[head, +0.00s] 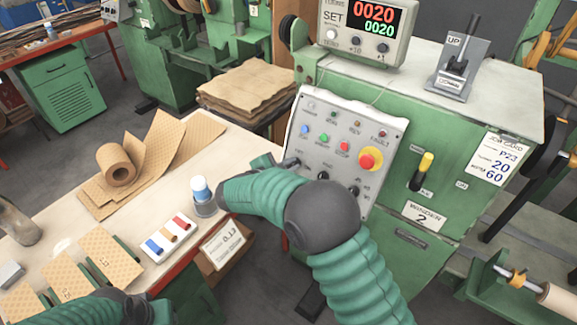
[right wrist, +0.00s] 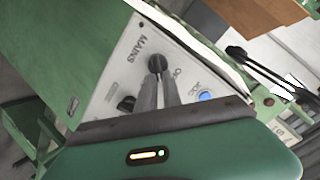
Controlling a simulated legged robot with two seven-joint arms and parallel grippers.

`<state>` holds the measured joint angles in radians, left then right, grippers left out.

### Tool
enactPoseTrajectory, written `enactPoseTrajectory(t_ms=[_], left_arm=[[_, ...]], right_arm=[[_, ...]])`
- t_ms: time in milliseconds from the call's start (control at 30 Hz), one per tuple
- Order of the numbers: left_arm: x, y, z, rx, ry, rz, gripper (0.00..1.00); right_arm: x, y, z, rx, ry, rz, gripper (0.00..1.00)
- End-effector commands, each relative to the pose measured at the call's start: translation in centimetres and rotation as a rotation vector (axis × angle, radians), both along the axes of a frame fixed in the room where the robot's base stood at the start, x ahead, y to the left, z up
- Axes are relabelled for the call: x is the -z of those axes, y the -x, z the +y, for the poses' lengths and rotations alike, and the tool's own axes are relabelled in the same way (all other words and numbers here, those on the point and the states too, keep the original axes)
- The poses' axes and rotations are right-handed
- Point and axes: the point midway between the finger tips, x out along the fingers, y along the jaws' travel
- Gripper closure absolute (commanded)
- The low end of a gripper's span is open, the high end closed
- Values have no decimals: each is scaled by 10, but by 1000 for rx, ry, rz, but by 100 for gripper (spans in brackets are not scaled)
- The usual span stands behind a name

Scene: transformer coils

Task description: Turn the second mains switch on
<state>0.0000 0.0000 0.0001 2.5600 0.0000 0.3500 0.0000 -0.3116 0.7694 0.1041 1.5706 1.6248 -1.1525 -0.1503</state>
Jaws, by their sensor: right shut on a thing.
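The mains switch is a dark round knob (right wrist: 156,63) beside the printed word MAINS on the grey control panel (right wrist: 112,88). My right gripper (right wrist: 158,88) is shut on this knob, with its two fingers on either side. In the head view the right gripper (head: 288,163) reaches the left edge of the panel (head: 318,150), on the green machine labelled Winder 2 (head: 424,216). The fingers and my arm partly hide the knob there. My left arm shows at the bottom left, but its fingers are not in view.
The panel also carries a red stop button (head: 370,159) and several small coloured buttons. A yellow-handled lever (head: 422,170) is to its right. A bench (head: 150,205) at left holds a white-blue bottle (head: 202,196), a tray of coloured pieces (head: 168,240) and brown paper rolls (head: 120,165).

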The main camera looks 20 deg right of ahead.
Motion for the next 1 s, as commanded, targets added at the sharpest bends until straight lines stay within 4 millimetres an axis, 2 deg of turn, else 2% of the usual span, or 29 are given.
enactPoseTrajectory(t_ms=[600,1000], left_arm=[[43,0,0,0,0,0,64],[62,0,0,0,0,0,64]], right_arm=[[10,5,-4,215,-322,-422,100],[12,6,-4,303,-455,-591,100]])
